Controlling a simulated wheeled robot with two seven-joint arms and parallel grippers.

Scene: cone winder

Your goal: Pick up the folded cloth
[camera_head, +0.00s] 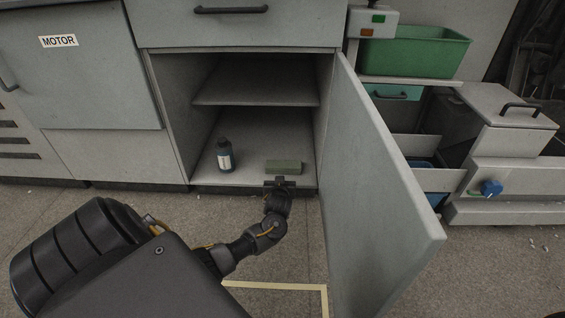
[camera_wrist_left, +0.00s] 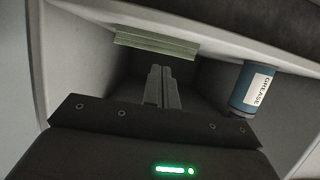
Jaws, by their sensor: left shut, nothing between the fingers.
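The folded cloth (camera_head: 284,167) is a flat green block on the cabinet's bottom board, near its front edge at the right. It also shows in the left wrist view (camera_wrist_left: 157,42), just beyond the fingertips. My left gripper (camera_head: 281,180) is at the cabinet's front edge, directly in front of the cloth. In the left wrist view its two fingers (camera_wrist_left: 162,72) are together with nothing between them. I cannot tell whether the fingertips touch the cloth. My right gripper is not in view.
A dark blue bottle (camera_head: 224,154), labelled GREASE in the left wrist view (camera_wrist_left: 251,88), stands left of the cloth. A shelf (camera_head: 256,92) spans above. The open cabinet door (camera_head: 385,190) stands close to the right of my arm. A green bin (camera_head: 415,51) is at the upper right.

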